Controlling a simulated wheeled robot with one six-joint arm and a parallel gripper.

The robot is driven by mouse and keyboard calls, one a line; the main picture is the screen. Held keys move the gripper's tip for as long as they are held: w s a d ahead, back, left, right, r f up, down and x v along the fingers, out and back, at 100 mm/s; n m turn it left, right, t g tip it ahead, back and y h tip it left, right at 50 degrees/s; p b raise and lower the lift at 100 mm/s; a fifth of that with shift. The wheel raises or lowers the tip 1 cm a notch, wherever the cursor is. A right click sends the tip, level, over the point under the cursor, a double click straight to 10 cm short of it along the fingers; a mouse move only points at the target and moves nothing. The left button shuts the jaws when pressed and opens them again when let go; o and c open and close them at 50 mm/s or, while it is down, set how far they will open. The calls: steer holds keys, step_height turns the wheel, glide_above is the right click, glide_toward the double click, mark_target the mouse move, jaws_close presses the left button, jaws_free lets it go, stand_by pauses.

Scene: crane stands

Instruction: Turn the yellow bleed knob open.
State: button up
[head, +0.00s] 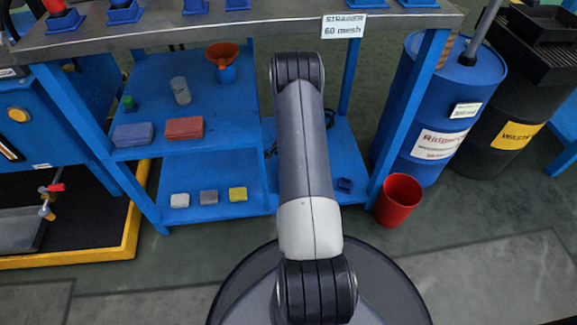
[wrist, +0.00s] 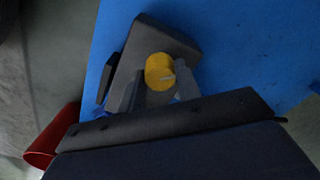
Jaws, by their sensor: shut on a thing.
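The yellow bleed knob (wrist: 159,70) shows in the wrist view as a short round knob with a pale mark on its face. It sits against a dark grey block (wrist: 178,42) on a blue surface. My gripper (wrist: 160,88) has one grey finger on each side of the knob and is shut on it. The knob's lower edge is partly hidden between the fingers. In the head view I cannot make out the knob, and my arm hides the gripper.
A blue shelf stand (head: 210,85) holds small blocks, a funnel and a clear cylinder. A red bin (head: 398,200) stands by its right leg and shows in the wrist view (wrist: 52,138). Blue and black drums (head: 455,90) stand behind on the right. The front floor is clear.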

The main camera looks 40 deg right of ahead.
steer(key=shift+m, duration=1.9)
steer(key=o, duration=1)
steer(key=shift+r, duration=0.1)
step_height(320, 180, up, 11)
steer(key=p, duration=0.4)
steer(key=shift+f+p, duration=0.2)
steer(key=shift+p, duration=0.15)
